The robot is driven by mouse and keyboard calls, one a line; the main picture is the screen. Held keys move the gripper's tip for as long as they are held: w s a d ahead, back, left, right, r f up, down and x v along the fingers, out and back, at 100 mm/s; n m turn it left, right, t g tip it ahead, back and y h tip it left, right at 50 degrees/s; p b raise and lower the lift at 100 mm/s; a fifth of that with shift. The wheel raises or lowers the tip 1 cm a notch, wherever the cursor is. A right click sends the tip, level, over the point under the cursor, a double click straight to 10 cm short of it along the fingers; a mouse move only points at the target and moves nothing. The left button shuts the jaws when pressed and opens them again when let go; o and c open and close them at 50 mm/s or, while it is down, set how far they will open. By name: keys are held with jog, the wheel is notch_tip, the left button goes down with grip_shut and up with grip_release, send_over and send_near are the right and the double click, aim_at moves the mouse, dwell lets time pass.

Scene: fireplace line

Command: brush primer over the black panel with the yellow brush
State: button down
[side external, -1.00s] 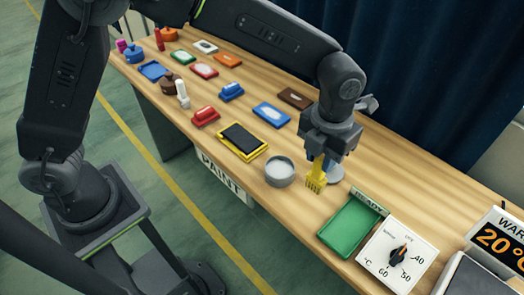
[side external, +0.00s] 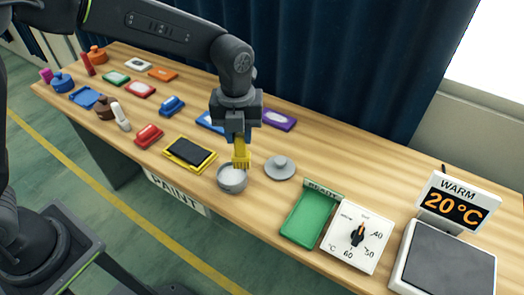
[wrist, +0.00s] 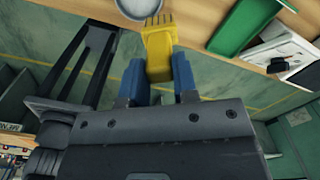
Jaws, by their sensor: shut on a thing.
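My gripper (side external: 238,135) is shut on the yellow brush (side external: 241,155), which points down with its bristles at the open grey tin (side external: 232,182). The bristle tips overlap the tin's far rim in the side view; whether they touch the pale contents is unclear. In the wrist view the brush (wrist: 158,55) sits between my blue-padded fingers, with its bristles next to the tin (wrist: 138,8). The black panel (side external: 191,151) lies flat in a yellow frame just left of the tin. Its visible face looks dark all over.
A grey lid (side external: 280,167) lies right of the tin. Farther right are a green READY tray (side external: 310,218), a white dial box (side external: 357,239) and a WARM 20°C display (side external: 457,205). Several coloured blocks and pots fill the left side. A purple-framed piece (side external: 278,120) lies behind.

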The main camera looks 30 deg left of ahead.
jog(key=a+f+n, duration=0.3)
jog(key=f, duration=0.3)
jog(key=shift+a, duration=0.4)
jog(key=shift+w+f, duration=0.1)
jog(key=shift+f, duration=0.5)
dwell(2.0)
notch_tip(320, 180, up, 7)
dwell(0.9)
dwell(0.4)
